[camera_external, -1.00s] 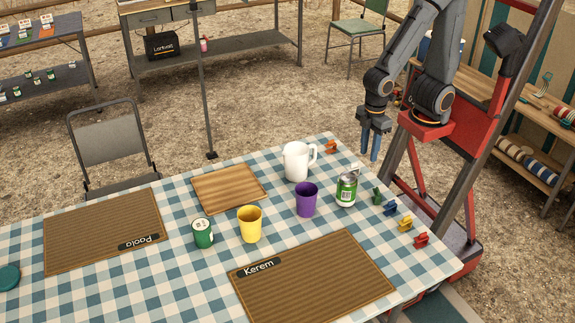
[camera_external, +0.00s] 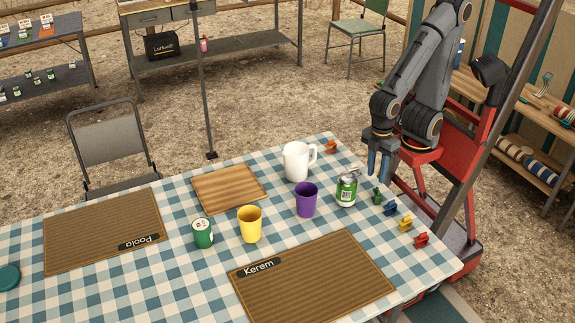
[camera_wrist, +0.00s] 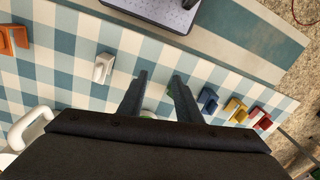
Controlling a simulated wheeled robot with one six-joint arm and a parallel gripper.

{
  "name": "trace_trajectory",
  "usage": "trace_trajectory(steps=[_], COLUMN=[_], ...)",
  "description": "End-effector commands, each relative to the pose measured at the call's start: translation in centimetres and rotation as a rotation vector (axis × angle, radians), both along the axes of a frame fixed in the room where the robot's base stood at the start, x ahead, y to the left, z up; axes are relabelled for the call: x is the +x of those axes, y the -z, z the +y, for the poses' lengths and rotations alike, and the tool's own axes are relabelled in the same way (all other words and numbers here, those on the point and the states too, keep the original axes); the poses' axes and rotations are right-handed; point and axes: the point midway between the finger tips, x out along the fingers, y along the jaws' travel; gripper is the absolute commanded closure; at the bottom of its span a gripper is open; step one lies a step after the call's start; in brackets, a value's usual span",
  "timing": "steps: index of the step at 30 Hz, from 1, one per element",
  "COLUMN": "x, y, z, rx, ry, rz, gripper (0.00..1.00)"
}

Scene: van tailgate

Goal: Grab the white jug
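The white jug (camera_external: 296,162) stands upright on the checked tablecloth near the table's back right corner, its handle on the right side. In the wrist view, part of the jug (camera_wrist: 32,128), mainly its handle, shows at the lower left edge. My gripper (camera_external: 378,166) is to the right of the jug, at the table's right edge and clear of the jug. In the wrist view my gripper (camera_wrist: 160,78) has its two fingers apart with no object held between them. The wrist housing hides much of the lower wrist view.
A purple cup (camera_external: 306,200) and a green-and-white can (camera_external: 346,190) stand in front of the jug. An orange clip (camera_external: 331,147) lies right of it; blue (camera_external: 390,209), yellow (camera_external: 405,223) and red (camera_external: 421,240) clips line the right edge. A wooden board (camera_external: 229,187) lies left.

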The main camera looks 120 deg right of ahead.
Motion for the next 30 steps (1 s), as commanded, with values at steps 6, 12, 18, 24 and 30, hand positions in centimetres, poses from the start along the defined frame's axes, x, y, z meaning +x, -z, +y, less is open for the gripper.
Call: trace_trajectory(steps=[6, 12, 18, 24, 30], x=[0.0, 0.0, 0.0, 0.1, 0.6], y=[0.0, 0.0, 0.0, 0.0, -0.2], z=[0.0, 0.0, 0.0, -1.2, -3.7], rx=[0.0, 0.0, 0.0, 0.021, 0.119], ry=[0.0, 0.0, 0.003, 0.136, 0.482], rz=[0.0, 0.0, 0.001, 0.103, 0.363], gripper=[0.69, 0.77, 0.77, 0.77, 0.77])
